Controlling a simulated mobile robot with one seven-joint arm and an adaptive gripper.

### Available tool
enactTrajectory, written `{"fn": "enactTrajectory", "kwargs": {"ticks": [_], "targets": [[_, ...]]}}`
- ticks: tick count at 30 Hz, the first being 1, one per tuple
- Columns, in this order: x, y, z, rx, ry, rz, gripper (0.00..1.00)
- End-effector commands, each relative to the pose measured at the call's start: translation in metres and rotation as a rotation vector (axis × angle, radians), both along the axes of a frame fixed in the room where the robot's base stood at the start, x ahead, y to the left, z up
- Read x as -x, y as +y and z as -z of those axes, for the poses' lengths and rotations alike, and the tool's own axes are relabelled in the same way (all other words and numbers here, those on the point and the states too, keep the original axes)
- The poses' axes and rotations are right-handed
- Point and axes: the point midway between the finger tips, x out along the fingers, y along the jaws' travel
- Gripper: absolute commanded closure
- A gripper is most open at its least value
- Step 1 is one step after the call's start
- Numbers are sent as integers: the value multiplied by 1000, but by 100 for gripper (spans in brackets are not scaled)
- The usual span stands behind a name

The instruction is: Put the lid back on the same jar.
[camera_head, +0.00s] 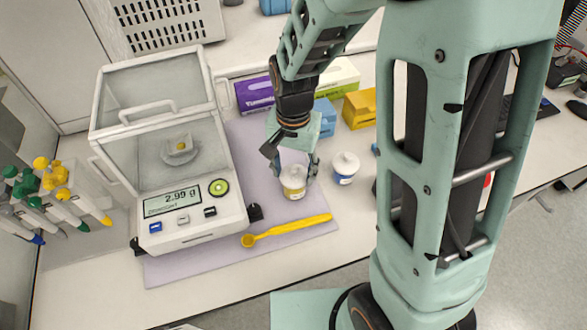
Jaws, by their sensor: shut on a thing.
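A small jar with a yellow label (294,184) stands upright on the pale lilac mat (190,266), right of the balance. My gripper (292,168) points down directly over this jar, its fingers on either side of the top. It is shut on a white lid (292,158), partly hidden between the fingers. The lid is at the jar's mouth; I cannot tell whether it is seated or slightly above. A second jar with a blue label and white lid (345,164) stands just to the right.
A balance (168,190) reading 2.99 g stands left. A yellow spoon (287,231) lies in front of the jar. Purple (254,94), blue (325,114) and yellow (360,108) boxes stand behind. Pipettes (50,195) are at far left. My arm hides much of the right side.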

Motion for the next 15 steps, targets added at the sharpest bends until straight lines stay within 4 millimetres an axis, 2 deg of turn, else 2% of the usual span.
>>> {"fn": "enactTrajectory", "kwargs": {"ticks": [7,8,9,12,15], "targets": [[0,0,0,0,0,0,64],[0,0,0,0,0,0,47],[0,0,0,0,0,0,43],[0,0,0,0,0,0,32],[0,0,0,0,0,0,30]]}}
